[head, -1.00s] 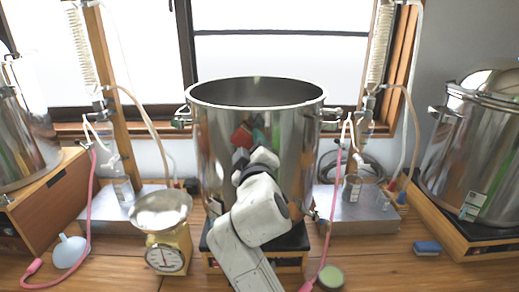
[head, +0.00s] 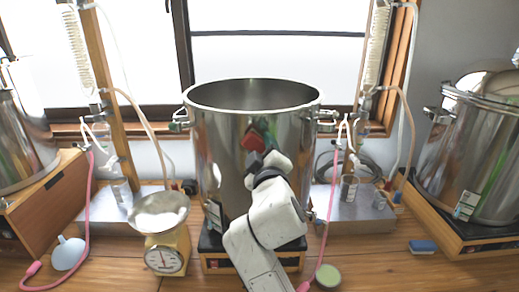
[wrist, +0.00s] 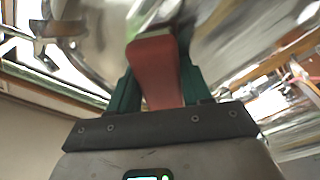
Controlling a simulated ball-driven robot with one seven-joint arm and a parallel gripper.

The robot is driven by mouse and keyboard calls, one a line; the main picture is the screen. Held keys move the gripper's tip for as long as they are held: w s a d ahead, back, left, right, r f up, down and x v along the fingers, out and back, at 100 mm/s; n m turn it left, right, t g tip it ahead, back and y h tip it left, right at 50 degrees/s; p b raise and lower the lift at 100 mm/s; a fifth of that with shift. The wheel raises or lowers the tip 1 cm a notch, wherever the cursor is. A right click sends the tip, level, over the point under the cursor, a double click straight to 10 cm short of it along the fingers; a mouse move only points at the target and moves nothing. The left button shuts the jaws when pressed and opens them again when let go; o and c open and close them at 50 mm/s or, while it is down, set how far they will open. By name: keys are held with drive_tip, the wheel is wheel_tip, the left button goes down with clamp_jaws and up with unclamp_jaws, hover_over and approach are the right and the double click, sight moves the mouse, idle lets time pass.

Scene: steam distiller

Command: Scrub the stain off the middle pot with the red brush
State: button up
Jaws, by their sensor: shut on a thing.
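The middle pot (head: 220,150) is a large, open, shiny steel pot standing upright on a dark burner on a wooden base. My gripper (wrist: 160,88) is shut on the red brush (wrist: 154,65), with a green finger on each side of it. In the head view my wrist covers part of the pot's front, and a red patch shows just above it; I cannot tell whether that is the brush or its reflection. In the wrist view the brush's far end is close to blurred shiny metal; contact is unclear. I cannot make out the stain.
A yellow scale with a metal bowl (head: 167,250) stands left of the pot, near a blue funnel (head: 68,253). A green-topped jar (head: 328,277) and a blue sponge (head: 422,246) are at right. Pink hoses (head: 327,235) and condenser stands flank the pot.

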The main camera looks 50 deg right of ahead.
sight(246, 148)
drive_tip(key=shift+w+a+b, duration=0.3)
drive_tip(key=shift+w+a, duration=0.25)
drive_tip(key=shift+w, duration=0.15)
drive_tip(key=shift+w+a+b, duration=0.25)
drive_tip(key=shift+w+a, duration=0.25)
drive_tip(key=shift+w, duration=0.2)
drive_tip(key=shift+a+r+p, duration=0.1)
drive_tip(key=shift+r+p, duration=0.35)
drive_tip(key=shift+p, duration=0.05)
drive_tip(key=shift+s+d+p, duration=0.75)
drive_tip(key=shift+s+d, duration=0.45)
drive_tip(key=shift+s, duration=0.2)
drive_tip(key=shift+w+a, duration=0.1)
drive_tip(key=shift+w, duration=0.05)
drive_tip(key=shift+w+a+b, duration=0.7)
drive_tip(key=shift+w+a, duration=0.35)
drive_tip(key=shift+w, duration=0.3)
drive_tip(key=shift+r+v, duration=0.15)
drive_tip(key=shift+v, duration=1.35)
drive_tip(key=shift+r+v, duration=0.2)
drive_tip(key=shift+v, duration=1.35)
drive_tip(key=shift+w+a, duration=0.1)
drive_tip(key=shift+a, duration=0.1)
